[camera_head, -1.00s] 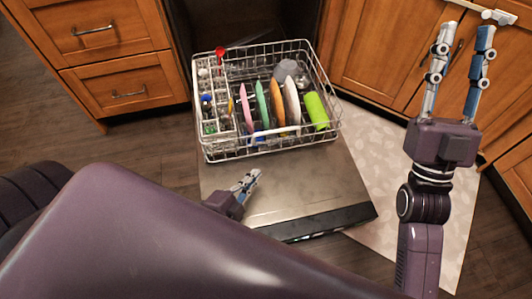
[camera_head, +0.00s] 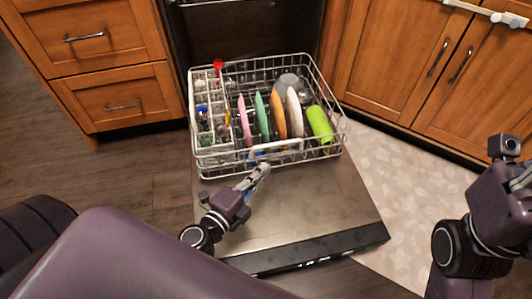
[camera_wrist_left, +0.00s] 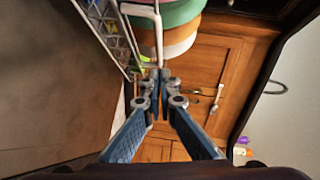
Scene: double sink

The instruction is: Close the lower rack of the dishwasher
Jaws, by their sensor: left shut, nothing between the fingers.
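The lower rack (camera_head: 268,160) is a white wire basket, pulled out over the open dishwasher door (camera_head: 290,205). It holds several upright coloured plates, a green cup and small items in a basket on the left. My left gripper (camera_head: 262,172) is shut and empty, with its fingertips at the rack's front side, near the middle. In the left wrist view, the closed fingertips (camera_wrist_left: 160,78) are close beside a white rack wire (camera_wrist_left: 158,40); I cannot tell if they touch. My right gripper (camera_head: 522,178) is at the right edge, partly cut off, away from the rack.
Wooden drawers (camera_head: 118,95) stand left of the dishwasher and wooden cabinet doors (camera_head: 395,55) stand right. A pale patterned mat (camera_head: 385,190) lies on the floor right of the door. An upper rack edge (camera_head: 225,3) shows inside the dishwasher.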

